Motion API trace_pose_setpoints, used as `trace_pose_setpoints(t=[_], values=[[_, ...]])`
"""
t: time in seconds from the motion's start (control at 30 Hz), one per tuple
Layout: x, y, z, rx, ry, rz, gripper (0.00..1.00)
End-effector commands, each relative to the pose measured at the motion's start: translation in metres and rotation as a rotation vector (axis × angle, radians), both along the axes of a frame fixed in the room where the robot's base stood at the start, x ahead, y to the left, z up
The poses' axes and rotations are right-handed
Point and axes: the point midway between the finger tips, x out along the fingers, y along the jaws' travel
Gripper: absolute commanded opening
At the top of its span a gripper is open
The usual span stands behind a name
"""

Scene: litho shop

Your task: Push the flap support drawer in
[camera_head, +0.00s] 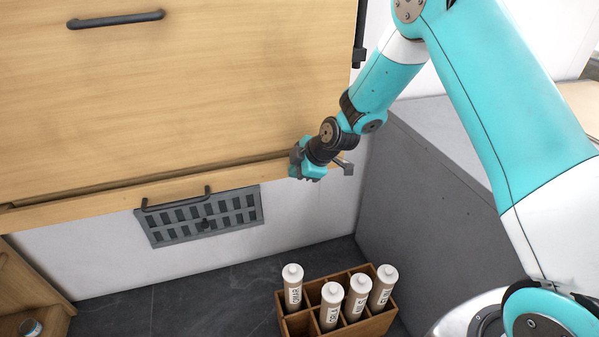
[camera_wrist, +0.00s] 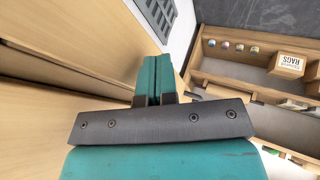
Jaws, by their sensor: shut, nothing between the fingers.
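The wide wooden front with a dark bar handle (camera_head: 115,19) fills the upper left of the head view. Below it runs a narrow wooden drawer front (camera_head: 110,207) with its own dark handle (camera_head: 176,199); I take this to be the flap support drawer. A dark gap lies between the two fronts, and how far the drawer stands out is unclear. My gripper (camera_head: 307,173) is at the right end of the narrow front, shut and empty. In the wrist view its teal fingers (camera_wrist: 158,78) are together beside pale wood (camera_wrist: 90,35); contact cannot be told.
A grey vent grille (camera_head: 200,216) is on the white wall below. A wooden crate (camera_head: 297,325) with several white-capped cartridges stands on the dark floor. A grey cabinet (camera_head: 425,220) is close on the right. The wrist view shows a shelf unit with a box labelled RAGS (camera_wrist: 287,63).

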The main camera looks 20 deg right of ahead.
Motion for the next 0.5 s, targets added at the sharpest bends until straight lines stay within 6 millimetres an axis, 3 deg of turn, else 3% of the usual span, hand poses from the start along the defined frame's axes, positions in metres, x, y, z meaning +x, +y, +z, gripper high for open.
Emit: trace_pose_setpoints(t=[0.17, 0.3, 0.5], values=[[-0.025, 0.007, 0.002, 0.0, -0.001, 0.009, 0.0], [-0.039, -0.01, 0.034, 0.0, -0.005, 0.005, 0.0], [-0.059, -0.026, 0.065, 0.0, -0.003, 0.004, 0.0]])
